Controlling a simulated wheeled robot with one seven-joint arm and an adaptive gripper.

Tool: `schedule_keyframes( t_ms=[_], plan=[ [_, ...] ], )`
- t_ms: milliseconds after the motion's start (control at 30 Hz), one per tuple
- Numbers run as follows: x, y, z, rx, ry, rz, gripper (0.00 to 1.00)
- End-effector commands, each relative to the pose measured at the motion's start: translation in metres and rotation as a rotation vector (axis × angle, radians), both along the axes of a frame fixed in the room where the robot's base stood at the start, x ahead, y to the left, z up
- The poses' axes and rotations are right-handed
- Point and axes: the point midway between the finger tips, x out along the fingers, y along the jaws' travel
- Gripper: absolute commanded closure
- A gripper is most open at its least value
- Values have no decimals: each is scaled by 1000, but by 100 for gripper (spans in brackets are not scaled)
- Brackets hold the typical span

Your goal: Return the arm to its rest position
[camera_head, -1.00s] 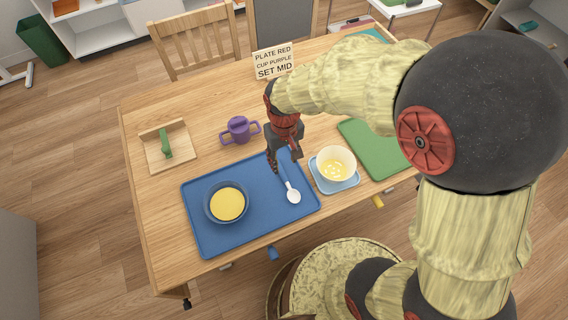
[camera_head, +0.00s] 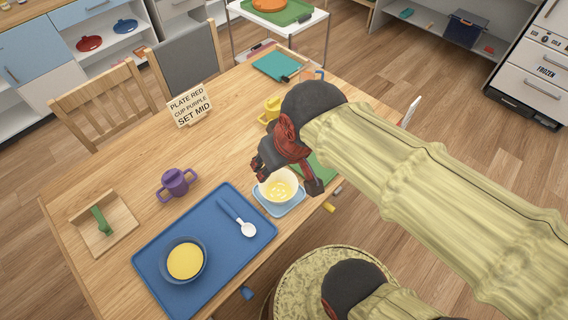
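My gripper (camera_head: 287,178) is dark with red links. It hangs in front of the white bowl in the picture, its two fingers spread apart with nothing seen between them. My arm reaches in from the right and hides part of the table. A blue tray (camera_head: 222,278) holds a dark blue bowl of yellow food (camera_head: 185,261) and a spoon (camera_head: 240,220) with a blue handle and white head. The white bowl (camera_head: 268,193) with pale pieces stands on a light blue saucer (camera_head: 282,208). A purple two-handled cup (camera_head: 176,185) stands behind the tray.
A sign (camera_head: 190,106) reads PLATE RED, CUP PURPLE, SET MID. A wooden stand with a green piece (camera_head: 101,220) is at left. A yellow cup (camera_head: 271,108), a teal mat (camera_head: 277,66) and a partly hidden green mat (camera_head: 322,166) lie right. Chairs stand behind the table.

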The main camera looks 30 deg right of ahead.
Motion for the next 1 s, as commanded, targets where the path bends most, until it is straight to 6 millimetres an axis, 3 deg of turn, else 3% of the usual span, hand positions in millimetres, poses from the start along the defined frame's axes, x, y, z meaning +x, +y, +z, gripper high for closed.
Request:
schedule_keyframes(
  t_ms=[100,233,1000],
  plan=[
    [-19,-9,12,1,-50,-29,61],
    [-26,-13,15,0,-69,-41,61],
    [-26,-13,16,0,-70,-40,61]
  ],
)
